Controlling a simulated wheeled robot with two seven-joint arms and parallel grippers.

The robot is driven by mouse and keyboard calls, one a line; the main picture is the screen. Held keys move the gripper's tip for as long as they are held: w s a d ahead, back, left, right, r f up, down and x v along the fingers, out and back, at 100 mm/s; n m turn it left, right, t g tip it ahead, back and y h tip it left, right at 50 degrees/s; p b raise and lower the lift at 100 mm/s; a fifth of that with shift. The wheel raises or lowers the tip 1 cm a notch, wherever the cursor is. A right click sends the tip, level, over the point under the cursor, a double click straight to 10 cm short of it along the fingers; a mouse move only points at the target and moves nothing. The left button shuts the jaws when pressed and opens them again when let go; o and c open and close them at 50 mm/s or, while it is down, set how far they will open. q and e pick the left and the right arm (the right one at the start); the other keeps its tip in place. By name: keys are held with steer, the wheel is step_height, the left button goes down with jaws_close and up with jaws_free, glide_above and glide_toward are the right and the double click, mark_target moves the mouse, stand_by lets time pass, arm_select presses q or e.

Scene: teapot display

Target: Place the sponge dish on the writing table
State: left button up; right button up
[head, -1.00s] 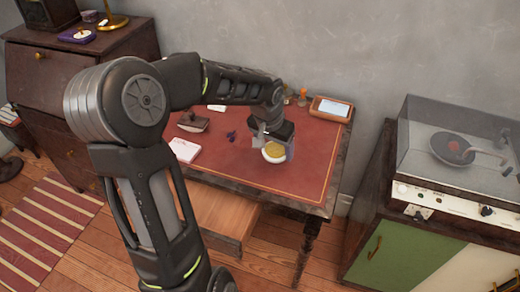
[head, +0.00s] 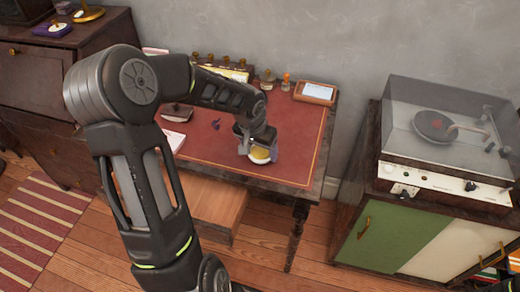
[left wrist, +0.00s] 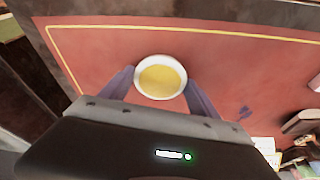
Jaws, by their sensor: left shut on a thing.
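The sponge dish (head: 259,155) is a small white round bowl with a yellow sponge in it. It is over the front part of the writing table's red top (head: 287,137). My left gripper (head: 258,150) points down from above and is shut on the dish. In the left wrist view the dish (left wrist: 160,77) sits between the two purple-grey fingers, with the red top behind it. I cannot tell whether the dish touches the table. My right gripper is not in view.
A stamp-like blotter (head: 176,111) and a paper pad (head: 173,140) are on the left. A record player cabinet (head: 420,215) stands right of the table. The red top right of the dish is clear.

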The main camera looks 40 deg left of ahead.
mark_target(255, 161)
arm_select(q)
steer(key=o, duration=1.1)
steer(key=shift+f, duration=0.2)
steer(key=o, duration=0.5)
steer(key=shift+r, duration=0.1)
steer(key=shift+r, duration=0.15)
steer(key=v, duration=1.2)
steer(key=shift+p, duration=0.4)
